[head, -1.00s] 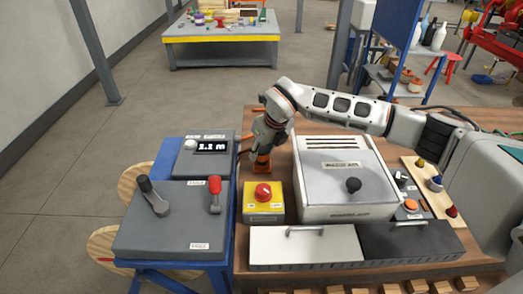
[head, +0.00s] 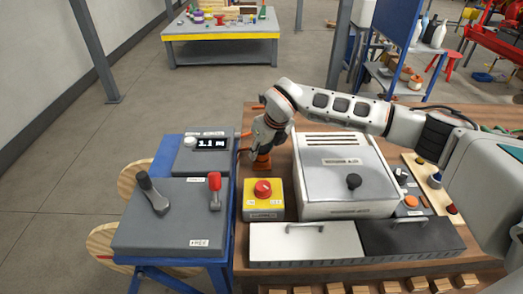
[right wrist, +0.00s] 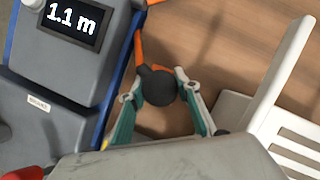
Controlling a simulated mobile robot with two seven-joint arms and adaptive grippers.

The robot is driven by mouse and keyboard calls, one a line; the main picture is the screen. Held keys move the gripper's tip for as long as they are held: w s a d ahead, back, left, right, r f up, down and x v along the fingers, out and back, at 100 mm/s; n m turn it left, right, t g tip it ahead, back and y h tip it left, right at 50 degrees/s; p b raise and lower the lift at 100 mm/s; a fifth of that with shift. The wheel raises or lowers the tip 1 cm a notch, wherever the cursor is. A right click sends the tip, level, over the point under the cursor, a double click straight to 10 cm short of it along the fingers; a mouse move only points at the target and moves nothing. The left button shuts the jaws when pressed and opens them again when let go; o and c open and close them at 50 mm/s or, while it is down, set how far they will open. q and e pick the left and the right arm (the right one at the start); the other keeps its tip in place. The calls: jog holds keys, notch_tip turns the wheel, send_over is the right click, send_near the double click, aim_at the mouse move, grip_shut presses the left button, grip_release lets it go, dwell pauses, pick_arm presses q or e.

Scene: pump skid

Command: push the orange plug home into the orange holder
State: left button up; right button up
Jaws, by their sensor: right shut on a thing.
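Orange parts (right wrist: 139,50) show just beyond the knob. The gripper hides the join between plug and holder, so I cannot tell how deep the plug sits. My left gripper is out of view.
A yellow box with a red button (head: 263,190) stands just in front of the holder. A light grey lidded box (head: 342,180) stands to the right. A grey console with a display (head: 210,144) and a lever panel (head: 172,219) lie to the left, on a blue stand.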

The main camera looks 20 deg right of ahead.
jog(key=o, duration=1.3)
jog(key=shift+s+f, duration=0.1)
jog(key=shift+f, duration=0.2)
jog(key=shift+r, duration=0.1)
jog(key=shift+v, duration=5.95)
